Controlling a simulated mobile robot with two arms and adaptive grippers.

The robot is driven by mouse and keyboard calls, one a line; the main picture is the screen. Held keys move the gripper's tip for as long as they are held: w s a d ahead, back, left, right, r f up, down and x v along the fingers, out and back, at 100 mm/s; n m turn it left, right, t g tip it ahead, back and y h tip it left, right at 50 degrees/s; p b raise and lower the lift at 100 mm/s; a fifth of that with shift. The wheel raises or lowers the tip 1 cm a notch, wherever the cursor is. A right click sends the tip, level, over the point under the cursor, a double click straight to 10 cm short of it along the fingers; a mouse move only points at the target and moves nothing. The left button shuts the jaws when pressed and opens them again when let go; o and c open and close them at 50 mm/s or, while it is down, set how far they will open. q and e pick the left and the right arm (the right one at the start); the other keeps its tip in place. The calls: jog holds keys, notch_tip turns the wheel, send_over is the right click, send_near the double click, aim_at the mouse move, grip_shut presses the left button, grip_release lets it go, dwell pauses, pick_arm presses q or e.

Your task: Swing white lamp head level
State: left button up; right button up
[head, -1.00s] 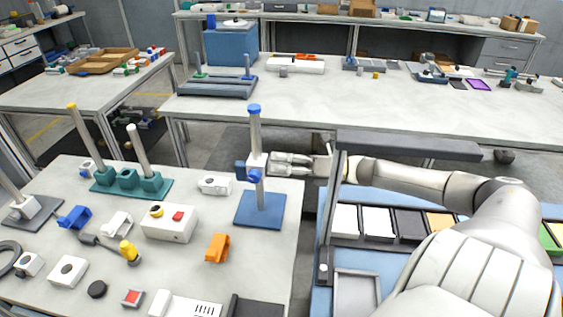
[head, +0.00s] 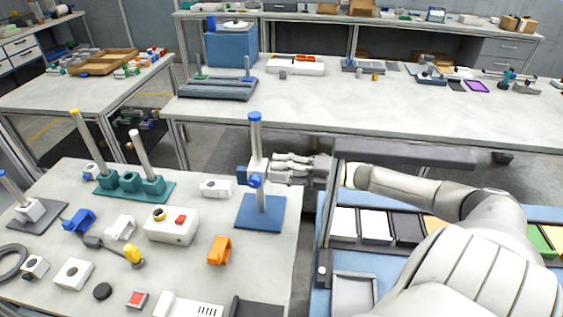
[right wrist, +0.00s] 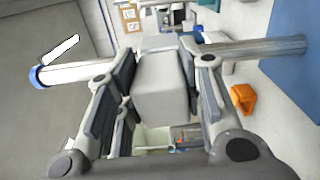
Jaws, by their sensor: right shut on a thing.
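A post stand has a blue square base (head: 261,213), a grey upright post (head: 255,138) with a blue cap, and blue clamp parts (head: 256,181) partway up. The white lamp head (head: 256,164) is at the clamp, largely hidden by the fingers in the head view. In the right wrist view it is a pale block (right wrist: 162,85) between the finger pads. My right gripper (head: 275,170) comes in from the right and is shut on this block, beside the post. I cannot tell whether the lamp head is exactly level. My left gripper is not in view.
An orange clip (head: 219,250), a white box with a red button (head: 172,226) and a teal rack with rods (head: 135,187) share the table left of the stand. A blue bench with a card tray (head: 375,225) lies under my right arm. A gap separates the tables.

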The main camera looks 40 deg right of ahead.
jog(key=shift+f+m, duration=0.1)
jog(key=shift+m, duration=0.3)
jog(key=o, duration=1)
jog(key=shift+s+d, duration=0.1)
jog(key=v, duration=1.2)
dwell(0.4)
